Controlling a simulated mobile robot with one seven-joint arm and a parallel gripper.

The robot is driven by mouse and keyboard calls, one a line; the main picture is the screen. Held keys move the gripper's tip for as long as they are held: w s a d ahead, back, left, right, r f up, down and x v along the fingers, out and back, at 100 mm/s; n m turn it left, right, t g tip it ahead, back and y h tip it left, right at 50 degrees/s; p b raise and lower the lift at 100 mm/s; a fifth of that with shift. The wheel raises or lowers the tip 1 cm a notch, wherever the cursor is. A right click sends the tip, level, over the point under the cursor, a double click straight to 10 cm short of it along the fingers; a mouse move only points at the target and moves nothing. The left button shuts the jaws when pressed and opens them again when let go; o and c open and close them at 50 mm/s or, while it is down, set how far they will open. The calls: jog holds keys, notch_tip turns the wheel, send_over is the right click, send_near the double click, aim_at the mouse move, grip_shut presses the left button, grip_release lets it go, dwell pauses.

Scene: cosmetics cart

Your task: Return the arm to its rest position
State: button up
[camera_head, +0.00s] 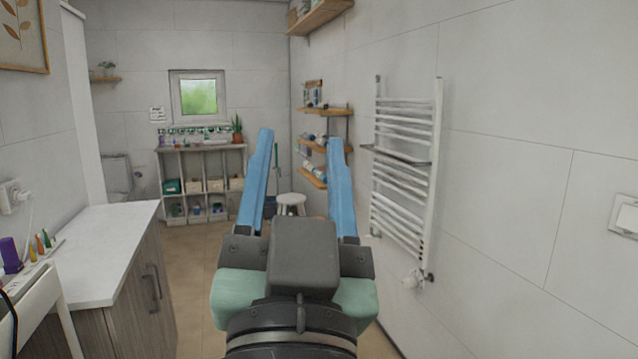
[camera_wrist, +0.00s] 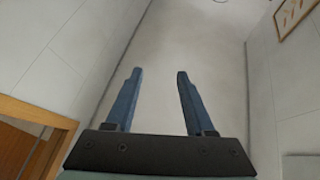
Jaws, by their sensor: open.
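My gripper (camera_head: 300,140) is raised in the middle of the head view, with its two blue fingers pointing up and away from me. The fingers are apart and nothing is between them. In the wrist view my gripper (camera_wrist: 159,72) also shows open and empty, against pale walls and ceiling. It touches nothing in either view.
A white counter (camera_head: 95,245) over a grey wood cabinet stands at the left. A towel radiator (camera_head: 405,165) hangs on the right wall. A shelf unit (camera_head: 202,165) and a white stool (camera_head: 291,200) stand at the back. The wrist view shows a wooden door frame (camera_wrist: 40,110).

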jog(key=s+d+r+n+t, duration=0.1)
jog(key=s+r+t, duration=0.2)
jog(key=s+r, duration=0.2)
jog(key=shift+s+d+r+n, duration=0.25)
jog(key=shift+s+r+n, duration=0.15)
jog(key=shift+r, duration=0.5)
jog(key=shift+r, duration=0.1)
notch_tip(320, 180, up, 12)
jog(key=p, duration=1.2)
jog(key=shift+r+p, duration=0.15)
jog(key=shift+p, duration=0.15)
jog(key=shift+w+a, duration=0.1)
jog(key=shift+a, duration=0.05)
